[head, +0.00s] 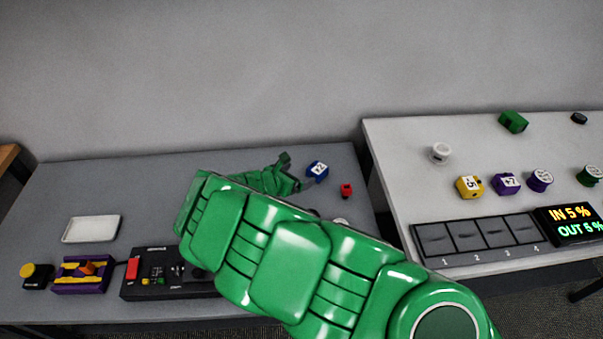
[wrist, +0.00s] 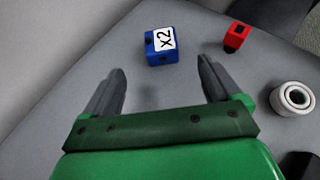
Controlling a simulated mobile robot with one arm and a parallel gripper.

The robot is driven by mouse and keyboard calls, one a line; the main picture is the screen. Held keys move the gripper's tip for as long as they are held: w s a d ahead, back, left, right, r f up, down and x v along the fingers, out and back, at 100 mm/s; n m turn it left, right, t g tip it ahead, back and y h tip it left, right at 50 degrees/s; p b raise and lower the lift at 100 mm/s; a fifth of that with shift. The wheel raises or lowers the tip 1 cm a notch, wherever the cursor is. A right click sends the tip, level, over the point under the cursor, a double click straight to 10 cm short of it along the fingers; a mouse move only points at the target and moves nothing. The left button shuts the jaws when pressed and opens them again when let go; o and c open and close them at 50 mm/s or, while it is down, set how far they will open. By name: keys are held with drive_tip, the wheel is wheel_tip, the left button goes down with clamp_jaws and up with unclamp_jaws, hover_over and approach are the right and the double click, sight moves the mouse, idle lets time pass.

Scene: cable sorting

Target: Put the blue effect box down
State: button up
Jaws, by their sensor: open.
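The blue effect box (head: 317,170) has a white "x2" label and rests on the grey table near its back right corner. It also shows in the wrist view (wrist: 158,55), just beyond the fingertips. My gripper (wrist: 160,78) is open and empty, with one finger on each side of a gap that faces the box. In the head view my gripper (head: 294,172) is just left of the box, partly hidden behind my green arm. No finger appears to touch the box.
Right of the box are a red block (head: 346,190) and a white round piece (wrist: 292,98). A white tray (head: 91,228) and a black control panel (head: 150,282) stand left. The white table (head: 400,150) holds several coloured boxes and a slotted rack (head: 475,240).

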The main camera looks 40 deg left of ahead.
drive_tip(key=shift+s+r, duration=0.25)
drive_tip(key=shift+s, duration=0.3)
drive_tip(key=shift+w, duration=0.1)
